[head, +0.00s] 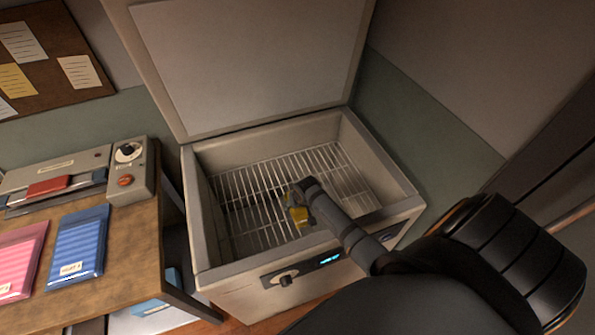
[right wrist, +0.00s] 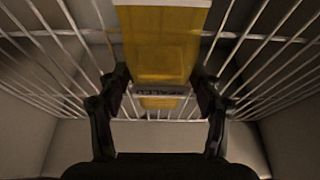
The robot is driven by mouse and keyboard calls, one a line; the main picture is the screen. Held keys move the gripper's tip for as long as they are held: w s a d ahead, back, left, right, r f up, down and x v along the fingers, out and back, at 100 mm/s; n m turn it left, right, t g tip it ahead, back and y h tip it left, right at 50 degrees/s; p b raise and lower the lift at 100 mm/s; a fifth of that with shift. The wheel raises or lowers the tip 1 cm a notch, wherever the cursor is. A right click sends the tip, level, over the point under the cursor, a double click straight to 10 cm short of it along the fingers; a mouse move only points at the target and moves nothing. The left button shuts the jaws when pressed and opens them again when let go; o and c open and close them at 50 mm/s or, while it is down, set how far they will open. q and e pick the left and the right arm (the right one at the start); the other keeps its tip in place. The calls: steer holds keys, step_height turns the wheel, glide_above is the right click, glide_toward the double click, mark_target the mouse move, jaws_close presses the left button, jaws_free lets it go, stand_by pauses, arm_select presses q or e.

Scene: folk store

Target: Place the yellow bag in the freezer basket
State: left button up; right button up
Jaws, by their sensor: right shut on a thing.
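The yellow bag (head: 298,215) is inside the open chest freezer, low over the wire basket (head: 247,182). My right gripper (head: 301,190) reaches in over the freezer's front wall and is shut on the bag. In the right wrist view the yellow bag (right wrist: 162,45) is between the two fingers of my right gripper (right wrist: 160,85), with the basket's wires (right wrist: 50,40) around it. I cannot tell whether the bag touches the wires. My left gripper is not in view.
The freezer lid (head: 255,65) stands open at the back. The front wall has a knob and a lit display (head: 329,260). A wooden table (head: 130,250) on the left holds pink and blue packets (head: 78,243) and a grey device (head: 130,170). Much of the basket is bare.

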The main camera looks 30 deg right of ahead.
mark_target(302, 216)
steer(key=shift+f, duration=0.15)
steer(key=o, duration=1.2)
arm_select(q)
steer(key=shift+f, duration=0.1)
arm_select(e)
steer(key=shift+s+r+p, duration=0.1)
steer(key=shift+r+p, duration=0.3)
steer(key=shift+r, duration=0.05)
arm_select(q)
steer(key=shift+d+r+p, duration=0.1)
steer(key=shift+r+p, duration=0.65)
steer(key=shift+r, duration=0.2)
arm_select(e)
steer(key=v, duration=1.1)
steer(key=shift+s, duration=0.2)
steer(key=shift+a+r, duration=0.1)
steer(key=shift+r, duration=0.1)
